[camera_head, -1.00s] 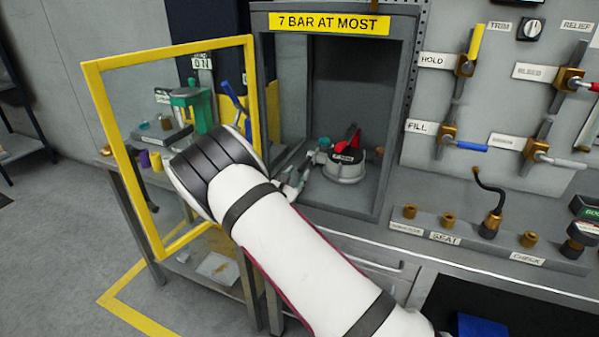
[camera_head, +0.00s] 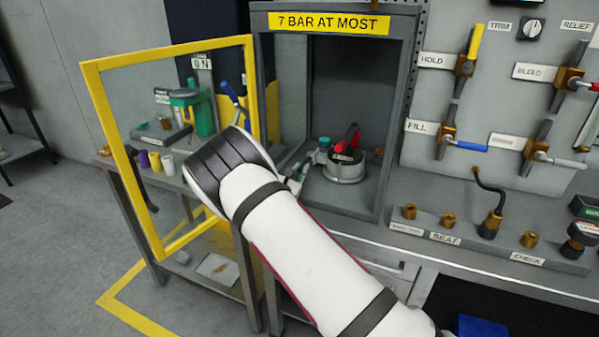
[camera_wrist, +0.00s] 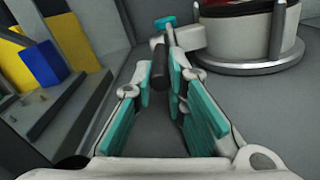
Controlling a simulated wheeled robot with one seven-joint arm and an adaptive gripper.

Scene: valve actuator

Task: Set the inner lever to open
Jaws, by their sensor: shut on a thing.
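Inside the grey cabinet stands a round pale device (camera_head: 345,170) with a black and red top (camera_head: 347,142). A small teal-capped fitting (camera_head: 324,142) is at its left side; its cap also shows in the wrist view (camera_wrist: 165,22). My gripper (camera_head: 298,174) reaches in from the left, mostly hidden behind my arm. In the wrist view my gripper (camera_wrist: 162,88) has its teal pads closed on a short dark bar (camera_wrist: 159,66), which appears to be the inner lever's handle beside the device. The lever's full length and any position mark are not visible.
The yellow-framed door (camera_head: 96,120) stands open on the left, close to my arm. The cabinet's right wall (camera_head: 398,120) bounds the opening. A side table (camera_head: 120,170) holds small items. A wall panel (camera_head: 500,100) with several levers is on the right.

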